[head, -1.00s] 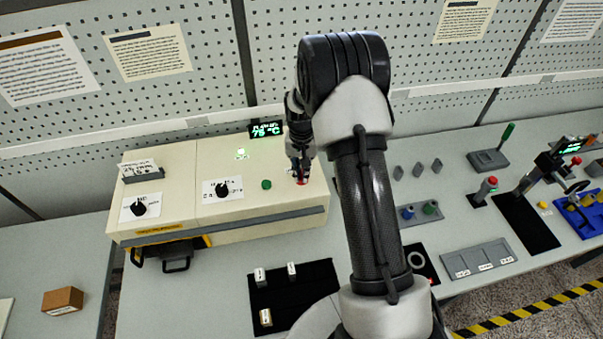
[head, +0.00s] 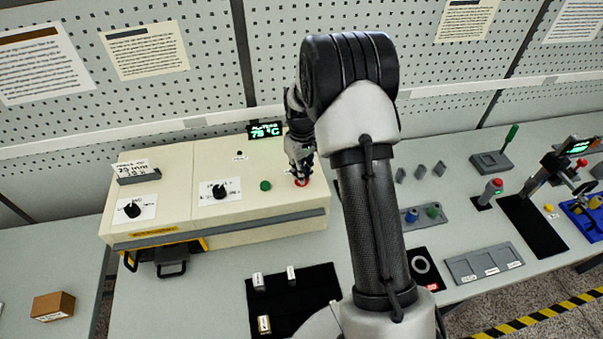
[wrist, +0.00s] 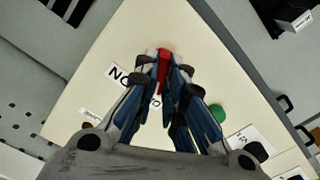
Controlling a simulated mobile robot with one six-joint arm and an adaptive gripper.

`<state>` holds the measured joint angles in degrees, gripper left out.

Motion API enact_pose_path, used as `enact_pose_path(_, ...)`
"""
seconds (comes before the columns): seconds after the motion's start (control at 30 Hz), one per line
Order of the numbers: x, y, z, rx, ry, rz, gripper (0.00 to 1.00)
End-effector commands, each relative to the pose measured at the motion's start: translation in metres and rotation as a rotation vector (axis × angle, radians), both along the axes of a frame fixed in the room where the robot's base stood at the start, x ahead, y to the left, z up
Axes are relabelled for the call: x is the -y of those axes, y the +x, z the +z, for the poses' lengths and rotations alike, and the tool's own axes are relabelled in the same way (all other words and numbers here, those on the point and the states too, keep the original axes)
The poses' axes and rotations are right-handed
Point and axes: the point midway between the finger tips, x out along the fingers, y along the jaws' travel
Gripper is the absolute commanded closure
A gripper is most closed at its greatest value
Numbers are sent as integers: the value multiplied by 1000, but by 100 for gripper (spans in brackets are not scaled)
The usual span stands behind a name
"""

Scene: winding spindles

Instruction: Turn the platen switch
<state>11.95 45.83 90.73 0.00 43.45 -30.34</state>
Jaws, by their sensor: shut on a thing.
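The cream machine (head: 265,223) on the bench has a red switch (head: 302,184) at the right of its top. The switch shows between my fingertips in the wrist view (wrist: 163,65), beside a white label partly hidden by the fingers. My gripper (head: 300,176) points down and is shut on the red switch. A green button (head: 265,185) and two black knobs, one in the middle (head: 219,192) and one at the left (head: 132,210), lie left of it. I cannot read a platen label on any of them. A small lamp (head: 239,156) on the top is dark.
A display (head: 265,130) behind the machine reads about 75 °C. A label holder (head: 138,176) stands at its left end. A black mat (head: 290,312) with small blocks lies in front. Grey fixtures (head: 485,262) stand to the right of my arm.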

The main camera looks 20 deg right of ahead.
Motion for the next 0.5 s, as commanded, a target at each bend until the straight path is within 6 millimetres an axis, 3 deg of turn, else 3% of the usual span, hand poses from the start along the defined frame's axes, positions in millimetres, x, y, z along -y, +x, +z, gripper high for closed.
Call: enact_pose_path(0.5,0,0,0,0,0,108,100)
